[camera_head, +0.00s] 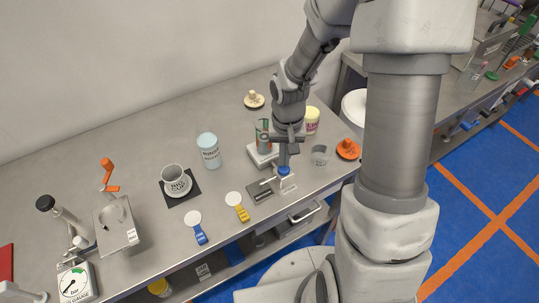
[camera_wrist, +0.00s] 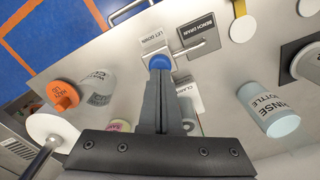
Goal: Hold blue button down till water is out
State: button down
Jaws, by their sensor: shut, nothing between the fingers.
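The blue button (camera_head: 284,170) sits on a small plate at the front edge of the bench. In the wrist view the blue button (camera_wrist: 159,62) shows just beyond my fingertips, beside a plate labelled "LET DOWN" (camera_wrist: 154,41). My gripper (camera_head: 284,162) points down over it, shut and empty. In the wrist view my gripper's tips (camera_wrist: 158,75) overlap the button's near edge; I cannot tell how far it is pressed. A vessel (camera_head: 264,137) stands behind my gripper, partly hidden; its water level cannot be made out. A dark plate labelled "BENCH DRAIN" (camera_wrist: 198,38) lies beside the button.
A rinse bottle (camera_head: 209,151) and a cup on a black mat (camera_head: 193,190) stand to the left. A clear beaker (camera_head: 320,156) and an orange lid (camera_head: 348,149) stand to the right.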

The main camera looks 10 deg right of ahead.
jog(key=shift+f, duration=0.1)
dwell(0.3)
jog(key=shift+f+b, duration=1.1)
jog(key=shift+f, duration=0.05)
dwell(6.5)
